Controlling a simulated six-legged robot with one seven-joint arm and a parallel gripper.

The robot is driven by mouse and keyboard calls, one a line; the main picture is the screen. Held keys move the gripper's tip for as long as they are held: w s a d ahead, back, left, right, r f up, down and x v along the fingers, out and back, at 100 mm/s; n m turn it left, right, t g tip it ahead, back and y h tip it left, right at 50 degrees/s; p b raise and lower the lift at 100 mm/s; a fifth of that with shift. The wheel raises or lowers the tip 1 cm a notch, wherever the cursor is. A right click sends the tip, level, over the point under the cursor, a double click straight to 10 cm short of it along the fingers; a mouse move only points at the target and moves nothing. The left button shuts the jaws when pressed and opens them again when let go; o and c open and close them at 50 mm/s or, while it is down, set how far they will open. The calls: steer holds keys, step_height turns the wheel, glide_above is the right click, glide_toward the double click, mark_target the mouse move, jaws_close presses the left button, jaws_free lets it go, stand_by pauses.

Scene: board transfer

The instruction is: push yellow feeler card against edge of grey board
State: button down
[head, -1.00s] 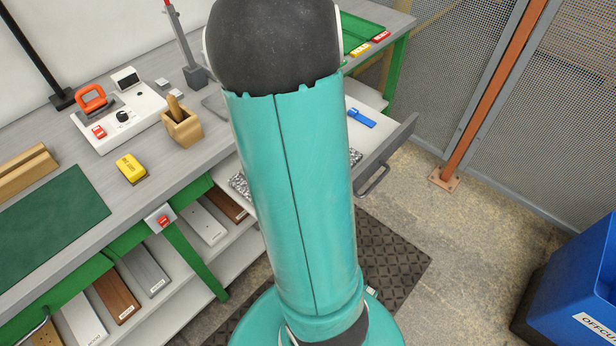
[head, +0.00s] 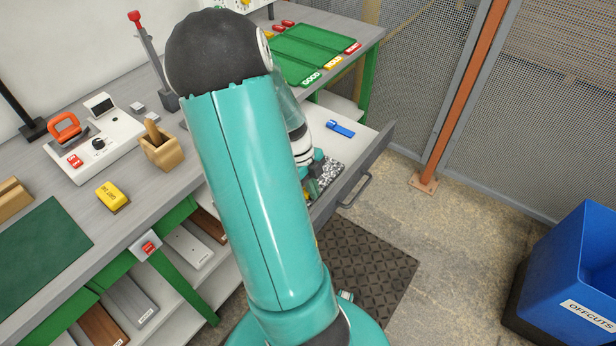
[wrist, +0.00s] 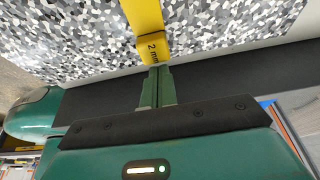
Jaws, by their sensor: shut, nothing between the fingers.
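The yellow feeler card, marked "2 mm" (wrist: 152,48), lies over a black, white and grey speckled surface in the wrist view. Its far end runs out of the top of the picture. My gripper (wrist: 156,72) is shut, with its green fingertips right at the card's near end; nothing is between them. I cannot tell whether they touch it. In the head view my gripper (head: 312,190) is low over the open drawer, beside the speckled piece (head: 331,172), partly hidden by my arm. No plain grey board edge shows against the card.
The open drawer (head: 367,150) also holds a blue tool (head: 340,128). Green trays (head: 318,45) stand behind it. On the bench are a yellow block (head: 112,196), a wooden holder (head: 162,152) and a white device (head: 92,150). A blue offcuts bin (head: 570,270) stands right on the floor.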

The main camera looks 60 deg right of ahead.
steer(key=shift+s+a+f, duration=0.1)
steer(key=shift+s+f, duration=0.05)
steer(key=shift+f, duration=0.2)
steer(key=w, duration=0.5)
steer(key=shift+d, duration=0.4)
steer(key=shift+r, duration=0.1)
